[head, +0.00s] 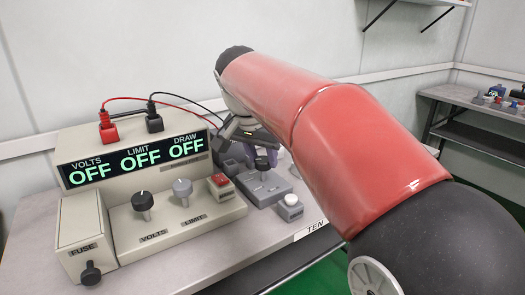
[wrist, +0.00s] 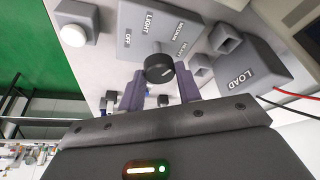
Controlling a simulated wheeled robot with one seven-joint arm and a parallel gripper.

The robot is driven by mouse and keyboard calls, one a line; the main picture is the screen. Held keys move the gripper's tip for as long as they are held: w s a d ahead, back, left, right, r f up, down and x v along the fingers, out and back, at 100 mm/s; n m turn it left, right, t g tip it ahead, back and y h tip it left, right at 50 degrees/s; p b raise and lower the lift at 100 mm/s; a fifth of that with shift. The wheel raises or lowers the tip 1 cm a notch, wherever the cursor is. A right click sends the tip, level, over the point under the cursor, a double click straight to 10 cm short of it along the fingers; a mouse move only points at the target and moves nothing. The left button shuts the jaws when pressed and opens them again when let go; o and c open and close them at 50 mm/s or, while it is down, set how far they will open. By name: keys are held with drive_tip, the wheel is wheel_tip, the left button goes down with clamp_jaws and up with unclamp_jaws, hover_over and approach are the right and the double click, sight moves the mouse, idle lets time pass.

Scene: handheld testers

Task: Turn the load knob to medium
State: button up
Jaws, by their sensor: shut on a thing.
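The load knob (wrist: 158,68) is a round dark knob with a small pale mark on its face. It sits on a grey plate (wrist: 140,45) lettered OFF, LIGHT, MEDIUM and HEAVY. My gripper (wrist: 159,82) is shut on the knob, with one dark purple finger on either side of it. I cannot tell for sure which word the knob points to. In the head view my gripper (head: 262,154) is over the grey knob box (head: 265,188), partly hidden behind my red arm.
A grey block marked LOAD (wrist: 245,75) stands close to the knob plate. A white button (head: 290,201) is on its other side. The power supply (head: 125,160) at left reads OFF on all displays, with red and black leads plugged in on top.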

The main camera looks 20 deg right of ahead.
drive_tip(key=shift+m, duration=0.5)
drive_tip(key=o, duration=1)
drive_tip(key=p+v, duration=0.1)
drive_tip(key=v, duration=0.6)
drive_tip(key=shift+a+r, duration=0.2)
drive_tip(key=shift+r, duration=0.15)
drive_tip(key=shift+s, duration=0.1)
